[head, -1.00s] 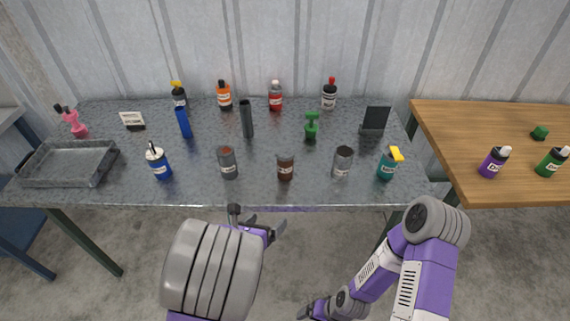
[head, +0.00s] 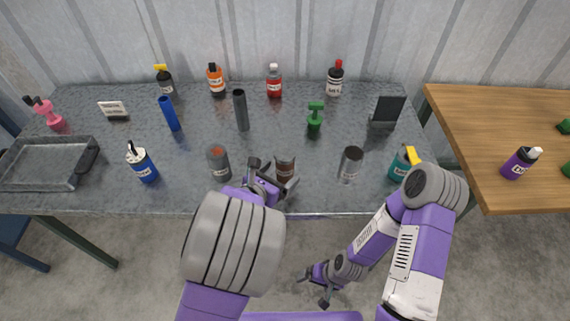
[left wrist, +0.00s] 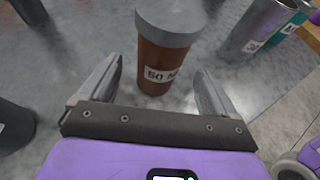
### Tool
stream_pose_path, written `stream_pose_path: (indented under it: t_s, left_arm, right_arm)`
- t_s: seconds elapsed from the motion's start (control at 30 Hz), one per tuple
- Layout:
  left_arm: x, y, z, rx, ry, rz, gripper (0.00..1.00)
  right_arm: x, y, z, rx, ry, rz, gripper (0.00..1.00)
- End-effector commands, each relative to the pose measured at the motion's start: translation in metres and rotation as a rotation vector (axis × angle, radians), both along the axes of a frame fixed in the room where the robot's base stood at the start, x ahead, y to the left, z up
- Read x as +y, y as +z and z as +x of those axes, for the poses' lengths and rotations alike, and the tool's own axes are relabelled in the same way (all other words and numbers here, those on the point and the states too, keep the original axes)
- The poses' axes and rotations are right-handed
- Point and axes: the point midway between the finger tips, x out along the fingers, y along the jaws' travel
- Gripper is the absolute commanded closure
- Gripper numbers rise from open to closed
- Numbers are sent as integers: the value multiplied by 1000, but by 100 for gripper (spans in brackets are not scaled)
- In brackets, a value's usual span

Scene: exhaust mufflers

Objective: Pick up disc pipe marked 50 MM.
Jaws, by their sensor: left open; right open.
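The disc pipe marked 50 MM is a brown cylinder with a grey band at its top. It stands near the front edge of the grey table in the head view (head: 286,168). In the left wrist view the pipe (left wrist: 160,62) shows its white label, partly readable as 50 M. My left gripper (head: 266,178) is open at the table's front edge. Its fingers (left wrist: 157,85) lie on either side of the pipe in the picture, with visible gaps; I cannot tell how deep the pipe is between them. My right gripper (head: 315,285) is open and empty, low in front of the table.
Several bottles, a blue tube (head: 169,114), a dark tube (head: 240,110) and a grey tray (head: 48,163) share the table. A wooden table (head: 480,120) is at right.

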Motion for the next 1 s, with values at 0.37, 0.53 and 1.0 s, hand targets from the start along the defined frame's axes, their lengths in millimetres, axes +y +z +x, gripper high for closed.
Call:
stream_pose_path:
  t_s: [0.37, 0.53, 1.0]
  left_arm:
    - [-19, -22, 32, 1, 2, 0, 9]
    - [-19, -21, 32, 2, 2, -1, 9]
    - [-19, -20, 32, -1, 1, -1, 69]
  right_arm:
    - [0, -14, 1, -1, 0, 0, 5]
    - [0, -14, 1, -1, 0, 0, 5]
    - [0, -14, 1, -1, 0, 0, 5]
